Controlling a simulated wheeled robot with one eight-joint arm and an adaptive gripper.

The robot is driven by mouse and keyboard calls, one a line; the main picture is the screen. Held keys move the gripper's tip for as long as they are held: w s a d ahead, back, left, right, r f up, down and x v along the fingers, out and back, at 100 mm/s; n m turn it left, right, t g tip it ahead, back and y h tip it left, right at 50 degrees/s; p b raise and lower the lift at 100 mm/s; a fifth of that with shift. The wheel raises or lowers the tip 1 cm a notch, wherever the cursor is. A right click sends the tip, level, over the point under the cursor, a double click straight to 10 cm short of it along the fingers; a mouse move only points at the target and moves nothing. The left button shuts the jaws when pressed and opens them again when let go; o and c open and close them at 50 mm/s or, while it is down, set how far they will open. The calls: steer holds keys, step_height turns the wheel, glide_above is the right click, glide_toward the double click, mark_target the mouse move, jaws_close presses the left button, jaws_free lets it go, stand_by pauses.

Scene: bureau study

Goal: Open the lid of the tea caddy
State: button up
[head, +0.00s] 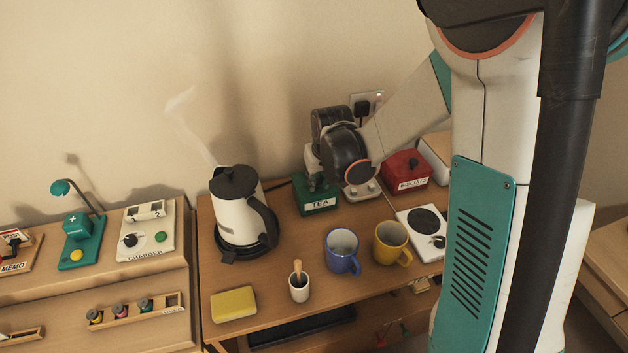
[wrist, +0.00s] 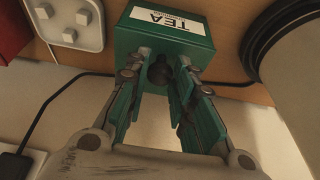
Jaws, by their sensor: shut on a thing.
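The tea caddy (head: 319,205) is a green box with a white TEA label, standing at the back of the wooden desk against the wall. In the wrist view the caddy (wrist: 203,51) is seen from above with its label upside down. My gripper (wrist: 163,66) is over the caddy's top, its green-padded fingers on both sides of the dark round lid knob (wrist: 158,73) and shut on it. In the head view my gripper (head: 317,183) is right above the caddy and partly hides its top. I cannot make out a gap under the lid.
A steaming white kettle (head: 238,212) stands left of the caddy, and a red biscuits tin (head: 407,170) stands to the right. A blue mug (head: 342,252), a yellow mug (head: 390,243) and a small hotplate (head: 421,220) are in front. A cable (wrist: 75,87) runs behind the caddy.

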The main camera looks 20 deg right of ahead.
steer(key=shift+w+r+p, duration=0.3)
steer(key=shift+r+p, duration=0.05)
steer(key=shift+r, duration=0.3)
steer(key=shift+w+r, duration=0.4)
steer(key=shift+r, duration=0.1)
steer(key=shift+w+r+p, duration=0.3)
steer(key=shift+p, duration=0.15)
steer(key=shift+w+r, duration=0.1)
steer(key=shift+w, duration=0.05)
